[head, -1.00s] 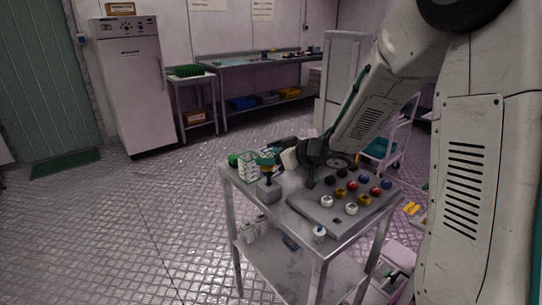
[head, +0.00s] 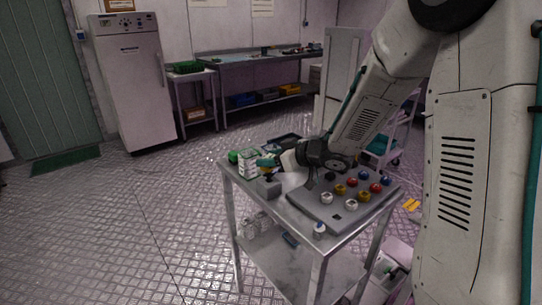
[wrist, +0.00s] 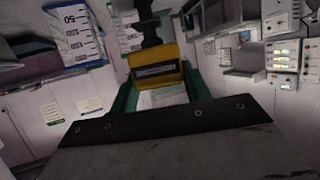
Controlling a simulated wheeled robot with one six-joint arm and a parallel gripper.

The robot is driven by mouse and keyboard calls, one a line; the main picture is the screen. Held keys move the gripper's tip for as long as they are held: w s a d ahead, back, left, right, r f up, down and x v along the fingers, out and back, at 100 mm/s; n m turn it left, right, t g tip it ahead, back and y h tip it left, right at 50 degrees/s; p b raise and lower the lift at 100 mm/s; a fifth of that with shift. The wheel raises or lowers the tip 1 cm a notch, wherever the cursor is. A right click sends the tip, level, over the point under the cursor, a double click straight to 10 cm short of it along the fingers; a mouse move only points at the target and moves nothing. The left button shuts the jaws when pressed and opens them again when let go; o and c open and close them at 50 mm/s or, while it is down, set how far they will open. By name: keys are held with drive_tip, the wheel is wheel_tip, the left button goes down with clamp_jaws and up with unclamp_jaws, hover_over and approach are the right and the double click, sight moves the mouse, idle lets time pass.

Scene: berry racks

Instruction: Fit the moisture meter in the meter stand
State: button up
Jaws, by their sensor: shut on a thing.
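The moisture meter (wrist: 156,68) has a yellow body and a dark stem. My gripper (head: 267,163), with green fingers, is shut on its yellow body. In the wrist view my gripper (wrist: 160,92) has a finger on each side of the body, and the dark stem points toward the top of the picture. In the head view the meter (head: 266,171) is small, with its stem downward just over the grey block-like meter stand (head: 269,188) on the metal cart. I cannot tell whether the stem is in the stand or only above it.
A small white item (head: 319,229) stands near the front edge. Open floor lies left of the cart.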

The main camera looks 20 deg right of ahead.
drive_tip(key=shift+f, duration=0.9)
drive_tip(key=o, duration=1.6)
drive_tip(key=shift+r, duration=3)
